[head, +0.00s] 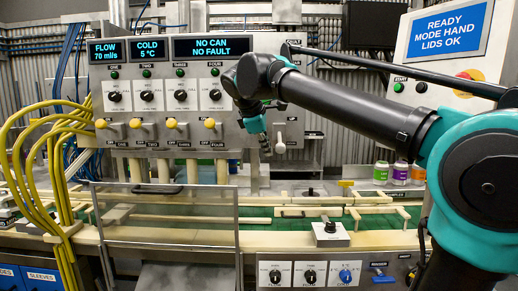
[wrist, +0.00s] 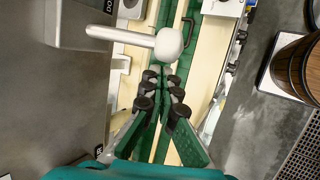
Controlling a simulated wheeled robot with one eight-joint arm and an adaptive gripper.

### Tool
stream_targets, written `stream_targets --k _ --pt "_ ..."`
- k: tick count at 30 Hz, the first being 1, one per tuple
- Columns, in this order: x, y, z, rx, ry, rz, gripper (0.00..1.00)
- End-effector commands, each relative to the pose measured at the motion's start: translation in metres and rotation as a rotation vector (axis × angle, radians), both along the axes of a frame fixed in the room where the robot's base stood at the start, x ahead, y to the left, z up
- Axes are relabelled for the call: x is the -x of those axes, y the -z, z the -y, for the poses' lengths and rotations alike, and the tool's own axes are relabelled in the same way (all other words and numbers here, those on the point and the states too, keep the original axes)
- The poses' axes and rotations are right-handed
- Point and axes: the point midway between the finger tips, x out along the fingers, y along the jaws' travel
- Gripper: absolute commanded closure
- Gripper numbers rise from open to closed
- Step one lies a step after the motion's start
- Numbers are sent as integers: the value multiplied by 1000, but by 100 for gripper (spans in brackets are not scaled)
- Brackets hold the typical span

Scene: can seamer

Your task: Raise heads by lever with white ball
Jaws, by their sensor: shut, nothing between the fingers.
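The lever with the white ball (head: 280,148) is on the grey panel, right of the row of yellow-ball levers. In the wrist view its ball (wrist: 169,43) sits at the end of a pale rod that comes from the grey panel at the left. My gripper (head: 266,148) is just left of the lever in the head view. In the wrist view my gripper (wrist: 162,79) has its fingers together and empty, with the tips just below the ball in the picture. A small gap shows between the tips and the ball. Whether they differ in depth is unclear.
Several yellow-ball levers (head: 171,123) line the panel to the left. Below are a green conveyor (head: 260,225) with cream rails and a clear guard frame (head: 165,187). A control box (head: 331,235) stands in front. A brown barrel (wrist: 296,68) shows at the right in the wrist view.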

Motion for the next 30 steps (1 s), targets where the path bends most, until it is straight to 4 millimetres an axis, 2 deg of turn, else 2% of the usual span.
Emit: stream_targets --k 6,30 --pt "3 -5 8 1 -1 1 100" --pt "5 -12 8 1 0 -74 100"
